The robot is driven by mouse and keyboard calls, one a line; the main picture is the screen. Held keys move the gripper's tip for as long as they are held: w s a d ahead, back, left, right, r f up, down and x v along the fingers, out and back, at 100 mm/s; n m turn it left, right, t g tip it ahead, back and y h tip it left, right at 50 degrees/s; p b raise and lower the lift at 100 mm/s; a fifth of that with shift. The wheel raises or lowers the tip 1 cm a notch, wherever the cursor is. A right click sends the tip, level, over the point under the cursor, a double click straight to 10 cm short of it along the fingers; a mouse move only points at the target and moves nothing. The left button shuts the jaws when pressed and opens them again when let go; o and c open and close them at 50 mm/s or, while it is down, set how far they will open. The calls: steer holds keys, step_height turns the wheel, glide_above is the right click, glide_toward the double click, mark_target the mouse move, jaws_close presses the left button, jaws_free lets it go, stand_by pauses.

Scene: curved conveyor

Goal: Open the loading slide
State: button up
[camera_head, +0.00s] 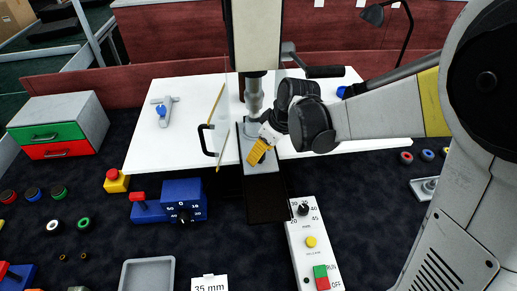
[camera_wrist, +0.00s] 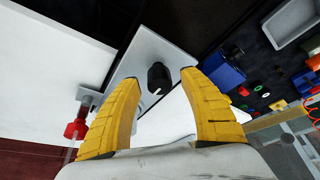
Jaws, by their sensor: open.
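A grey metal plate (camera_head: 258,168), which looks like the loading slide, lies at the centre of the white table below a vertical column. A dark strip (camera_head: 265,203) extends from it toward the front. My gripper (camera_head: 260,153) is over the plate with its yellow fingers pointing down. In the wrist view the open gripper (camera_wrist: 160,78) has a black knob (camera_wrist: 157,76) on the plate between its fingertips. The fingers show gaps to the knob on both sides. In the head view the knob is hidden by my gripper.
A black handle (camera_head: 205,140) on a clear panel stands left of the plate. A lever (camera_head: 318,72) sticks out behind my gripper. A white control box (camera_head: 313,245) and a blue dial box (camera_head: 184,200) are in front. The white table (camera_head: 150,150) has bare room at left.

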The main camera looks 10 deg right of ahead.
steer(key=shift+w+a+f, duration=0.15)
steer(key=shift+f, duration=0.25)
jaws_close()
steer(key=s+p, duration=0.3)
steer(key=s, duration=1.8)
steer(key=shift+s, duration=0.35)
